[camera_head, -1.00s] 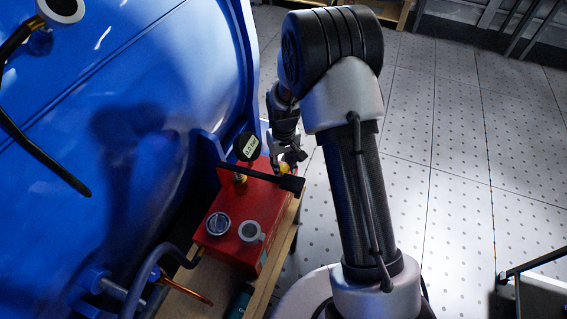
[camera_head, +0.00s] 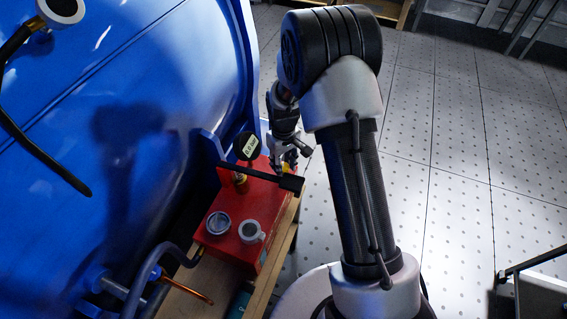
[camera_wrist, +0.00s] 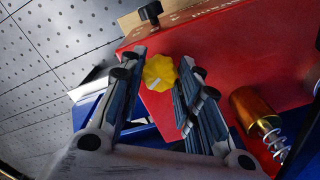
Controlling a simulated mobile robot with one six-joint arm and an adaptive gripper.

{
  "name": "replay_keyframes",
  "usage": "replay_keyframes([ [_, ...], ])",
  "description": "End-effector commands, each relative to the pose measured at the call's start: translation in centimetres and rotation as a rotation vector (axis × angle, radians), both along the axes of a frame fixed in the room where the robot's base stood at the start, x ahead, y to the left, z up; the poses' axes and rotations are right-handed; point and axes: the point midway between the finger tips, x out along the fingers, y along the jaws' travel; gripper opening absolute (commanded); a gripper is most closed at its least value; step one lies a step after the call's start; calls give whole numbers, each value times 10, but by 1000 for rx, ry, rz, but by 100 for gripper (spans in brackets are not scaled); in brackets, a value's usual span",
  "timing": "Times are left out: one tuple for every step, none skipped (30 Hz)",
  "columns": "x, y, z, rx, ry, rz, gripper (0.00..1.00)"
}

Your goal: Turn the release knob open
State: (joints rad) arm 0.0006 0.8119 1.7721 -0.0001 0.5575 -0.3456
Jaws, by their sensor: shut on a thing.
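The yellow release knob (camera_wrist: 159,72) is lobed, with a pale line on its face, and sits on the red pump box (camera_wrist: 245,60). In the wrist view my gripper (camera_wrist: 168,66) has one finger on each side of it, shut on the knob. In the head view my gripper (camera_head: 292,160) is at the far end of the red box (camera_head: 240,212), where only a little of the yellow knob (camera_head: 285,168) shows. A black lever bar (camera_head: 260,176) crosses the box close to the gripper.
A black gauge (camera_head: 247,146) stands on the box, with two round grey fittings (camera_head: 219,223) on top. A brass fitting with a spring (camera_wrist: 258,110) is right of the fingers. A large blue vessel (camera_head: 130,110) fills the left. Open floor (camera_head: 480,190) lies right.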

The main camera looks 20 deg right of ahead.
Motion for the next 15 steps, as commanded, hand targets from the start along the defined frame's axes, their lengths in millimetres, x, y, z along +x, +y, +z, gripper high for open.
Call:
replay_keyframes([
  [0,0,0,0,0,0,32],
  [0,0,0,0,0,0,34],
  [0,0,0,0,0,0,37],
  [0,0,0,0,0,0,39],
  [0,0,0,0,0,-1,41],
  [0,0,0,0,0,-1,44],
  [0,0,0,0,0,-1,46],
  [0,0,0,0,0,-1,48],
  [0,0,0,0,0,-1,50],
  [0,0,0,0,0,-1,51],
  [0,0,0,0,0,-1,51],
  [0,0,0,0,0,-1,51],
  [0,0,0,0,0,-1,51],
  [0,0,0,0,0,-1,51],
  [0,0,0,0,0,-1,51],
])
